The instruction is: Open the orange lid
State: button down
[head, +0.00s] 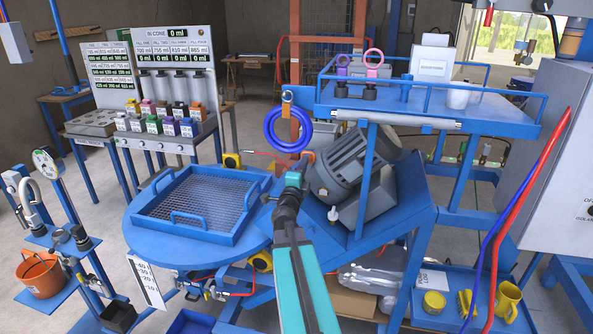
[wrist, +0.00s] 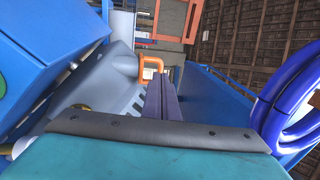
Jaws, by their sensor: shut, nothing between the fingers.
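No part is plainly recognisable as an orange lid. A small orange loop-shaped handle (wrist: 152,64) stands just beyond my fingertips in the wrist view. In the head view, an orange-brown upright piece (head: 300,128) stands behind the blue ring (head: 270,131), beside the grey motor (head: 340,175). I cannot tell whether these belong to the lid. My gripper (head: 297,170) reaches up between the blue tray and the motor. Its dark fingers (wrist: 160,98) lie together, shut and empty, pointing towards the handle. I cannot tell whether they touch it. My arm hides part of the machine below.
A blue mesh tray (head: 205,236) sits on the round table at left. The blue ring bulks close at right in the wrist view (wrist: 290,100). A blue shelf (head: 430,118) with cups stands at right. Red and blue hoses (head: 520,185) hang at far right.

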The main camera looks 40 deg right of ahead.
jog(key=x, duration=0.2)
jog(key=shift+d+r, duration=0.1)
jog(key=shift+d, duration=0.25)
jog(key=shift+w, duration=0.25)
jog(key=shift+r, duration=0.1)
